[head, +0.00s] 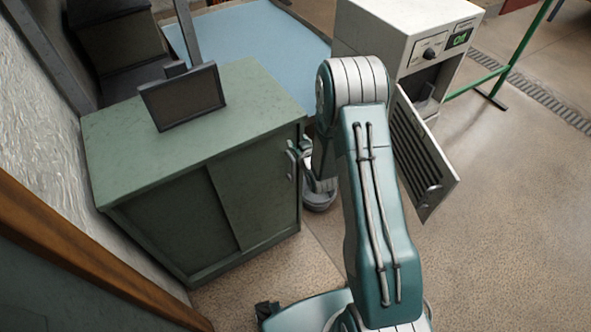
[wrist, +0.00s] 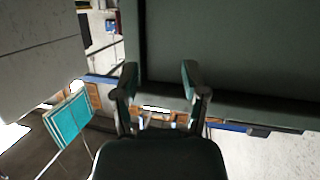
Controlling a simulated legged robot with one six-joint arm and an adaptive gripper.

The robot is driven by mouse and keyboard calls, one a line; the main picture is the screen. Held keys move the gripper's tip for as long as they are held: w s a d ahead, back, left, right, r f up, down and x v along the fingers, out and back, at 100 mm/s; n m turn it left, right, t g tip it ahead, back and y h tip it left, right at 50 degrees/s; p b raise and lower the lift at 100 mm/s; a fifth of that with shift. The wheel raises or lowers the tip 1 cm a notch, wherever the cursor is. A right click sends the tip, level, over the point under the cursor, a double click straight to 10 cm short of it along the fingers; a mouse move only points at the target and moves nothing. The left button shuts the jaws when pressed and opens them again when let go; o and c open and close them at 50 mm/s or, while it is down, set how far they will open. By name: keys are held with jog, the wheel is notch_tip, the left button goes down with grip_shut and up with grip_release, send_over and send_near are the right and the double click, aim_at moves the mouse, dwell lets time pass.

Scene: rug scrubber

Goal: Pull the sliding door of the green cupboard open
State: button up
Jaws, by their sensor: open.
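The green cupboard (head: 190,140) stands at the left in the head view. Its front shows two sliding door panels; the right panel (head: 255,190) overlaps the left panel (head: 180,225), and I see no open gap. A small pale upright handle (head: 290,172) seems to show near the right panel's right edge, partly hidden by my gripper. My gripper (head: 293,152) is at that edge, its fingers apart. In the wrist view my gripper (wrist: 158,80) is open with nothing between its two fingers, and the dark green cupboard face (wrist: 220,45) fills the upper right. I cannot tell whether a finger touches the handle.
A dark monitor (head: 183,96) stands on the cupboard top. A white machine (head: 400,35) with its louvred door (head: 422,160) hanging open stands to the right of my arm. A green rail frame (head: 500,80) is at the far right. The floor (head: 520,240) at right is clear.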

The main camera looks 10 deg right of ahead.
jog(key=t, duration=0.1)
send_over(294, 170)
jog(key=s+d, duration=0.1)
jog(key=s, duration=0.3)
notch_tip(294, 170, down, 8)
jog(key=s+f+t+y, duration=0.1)
jog(key=s+f+t, duration=0.1)
jog(key=s+f, duration=0.45)
jog(key=w, duration=0.3)
jog(key=w+a, duration=0.1)
jog(key=w, duration=0.7)
jog(key=shift+w+a, duration=0.15)
jog(key=shift+c, duration=0.4)
grip_shut()
